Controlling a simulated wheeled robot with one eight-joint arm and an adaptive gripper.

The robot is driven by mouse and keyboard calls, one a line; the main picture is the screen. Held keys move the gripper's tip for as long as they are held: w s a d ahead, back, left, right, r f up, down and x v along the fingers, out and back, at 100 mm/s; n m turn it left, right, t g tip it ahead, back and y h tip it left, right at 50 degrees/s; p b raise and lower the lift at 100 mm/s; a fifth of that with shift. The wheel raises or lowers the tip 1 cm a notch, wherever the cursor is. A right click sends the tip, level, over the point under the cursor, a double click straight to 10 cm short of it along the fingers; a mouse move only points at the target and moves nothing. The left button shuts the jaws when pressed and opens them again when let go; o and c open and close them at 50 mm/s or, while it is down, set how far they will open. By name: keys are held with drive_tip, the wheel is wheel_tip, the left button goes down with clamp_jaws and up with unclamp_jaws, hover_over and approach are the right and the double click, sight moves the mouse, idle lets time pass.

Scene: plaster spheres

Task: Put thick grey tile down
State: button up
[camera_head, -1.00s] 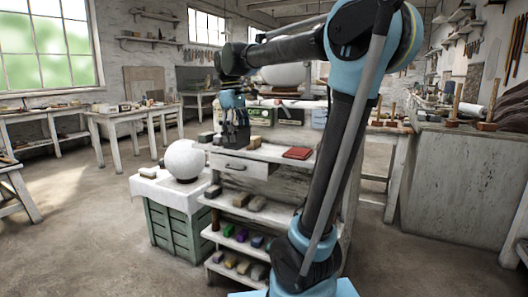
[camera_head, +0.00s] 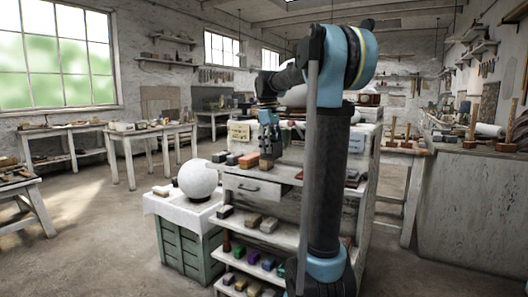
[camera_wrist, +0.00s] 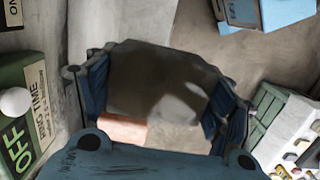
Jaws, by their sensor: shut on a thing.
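The thick grey tile (camera_wrist: 155,78) is a dark grey-brown slab with a pale patch in the wrist view. My gripper (camera_wrist: 162,102) is shut on it, with a blue-padded finger at each side. In the head view my gripper (camera_head: 268,143) points down at the top of the cluttered shelf unit (camera_head: 255,188). A brownish block (camera_head: 266,163) shows directly below the fingers there. I cannot tell from this view whether the tile touches the top. A pinkish surface (camera_wrist: 122,128) shows just beside the tile in the wrist view.
Several small blocks (camera_head: 249,160) stand left of my gripper on the unit's top. A white sphere (camera_head: 198,180) rests on a cloth-covered green crate (camera_head: 186,248) to the left. Lower shelves hold more blocks. A green box with an OFF label (camera_wrist: 22,140) is close in the wrist view.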

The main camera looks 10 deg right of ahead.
drive_tip(key=w+d, duration=0.2)
drive_tip(key=w, duration=0.1)
drive_tip(key=shift+w+d+f, duration=0.1)
drive_tip(key=shift+w+d, duration=0.1)
drive_tip(key=shift+d, duration=0.05)
drive_tip(key=shift+a+f, duration=0.1)
drive_tip(key=shift+f, duration=3.3)
drive_tip(key=shift+w, duration=0.1)
drive_tip(key=o, duration=0.9)
drive_tip(key=shift+f, duration=0.1)
